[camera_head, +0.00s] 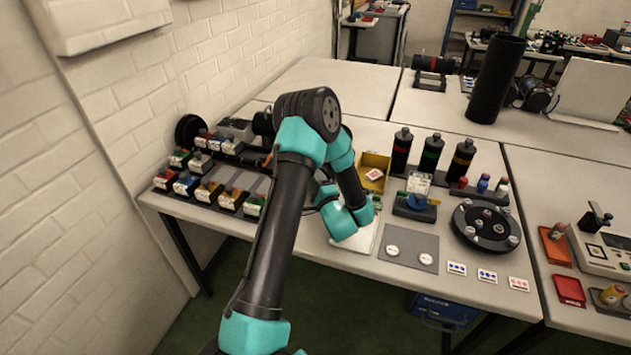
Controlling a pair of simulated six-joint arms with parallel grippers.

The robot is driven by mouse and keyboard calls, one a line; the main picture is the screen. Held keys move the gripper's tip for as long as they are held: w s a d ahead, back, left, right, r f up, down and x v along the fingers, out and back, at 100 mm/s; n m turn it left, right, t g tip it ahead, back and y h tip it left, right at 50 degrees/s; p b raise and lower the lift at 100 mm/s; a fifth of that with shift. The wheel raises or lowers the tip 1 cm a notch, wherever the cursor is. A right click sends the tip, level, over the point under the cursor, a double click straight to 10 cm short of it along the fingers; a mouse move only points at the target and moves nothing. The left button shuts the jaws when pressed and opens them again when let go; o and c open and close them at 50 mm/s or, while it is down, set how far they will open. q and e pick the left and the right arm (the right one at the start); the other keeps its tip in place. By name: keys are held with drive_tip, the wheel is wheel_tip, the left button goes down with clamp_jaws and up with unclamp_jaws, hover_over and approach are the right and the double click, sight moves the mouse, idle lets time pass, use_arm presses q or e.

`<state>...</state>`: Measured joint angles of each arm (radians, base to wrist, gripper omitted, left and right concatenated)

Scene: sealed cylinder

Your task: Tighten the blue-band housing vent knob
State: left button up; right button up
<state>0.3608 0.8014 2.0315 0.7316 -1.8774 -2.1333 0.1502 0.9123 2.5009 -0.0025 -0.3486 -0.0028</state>
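One of my arms comes up from the bottom left of centre, bends at a black elbow and drops to a teal wrist over the table. I take it as my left arm; its fingers are hidden behind the wrist. My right arm is not in view. Three upright dark cylinders carry a red band (401,152), a green band (431,156) and an orange-yellow band (460,161). I cannot make out a blue-band housing or its vent knob; my arm hides part of the table.
A black turntable (485,226) with several small knobs stands right of a grey mat (408,248) with two white discs. A yellow bin (374,160) is behind my wrist. Small coloured boxes (186,184) fill the left. A tall black cylinder (496,78) stands at the back.

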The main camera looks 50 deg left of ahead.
use_arm(q)
drive_tip(key=shift+s+f, duration=0.1)
drive_tip(key=shift+f, duration=0.1)
drive_tip(key=n+h, duration=0.1)
drive_tip(key=n+g+h, duration=0.1)
drive_tip(key=shift+r+n, duration=0.3)
drive_tip(key=shift+n, duration=0.1)
drive_tip(key=n+h, duration=0.2)
drive_tip(key=h, duration=0.1)
drive_tip(key=shift+r+n+h, duration=0.25)
drive_tip(key=shift+n+h, duration=0.05)
drive_tip(key=shift+n, duration=0.1)
drive_tip(key=n+h, duration=0.2)
drive_tip(key=h, duration=0.1)
drive_tip(key=shift+a+r, duration=0.15)
drive_tip(key=shift+a, duration=0.05)
drive_tip(key=n+h, duration=0.1)
drive_tip(key=h, duration=0.1)
drive_tip(key=n+t+h, duration=0.1)
drive_tip(key=h, duration=0.1)
drive_tip(key=shift+s+a+r, duration=0.1)
drive_tip(key=shift+s+a, duration=0.05)
drive_tip(key=shift+a, duration=0.05)
drive_tip(key=shift+s+n+t+h, duration=0.1)
drive_tip(key=shift+n+t+h, duration=0.65)
drive_tip(key=shift+h, duration=0.35)
drive_tip(key=shift+a+n+t+h, duration=0.15)
drive_tip(key=shift+n+t+h, duration=0.1)
drive_tip(key=shift+n+h, duration=0.3)
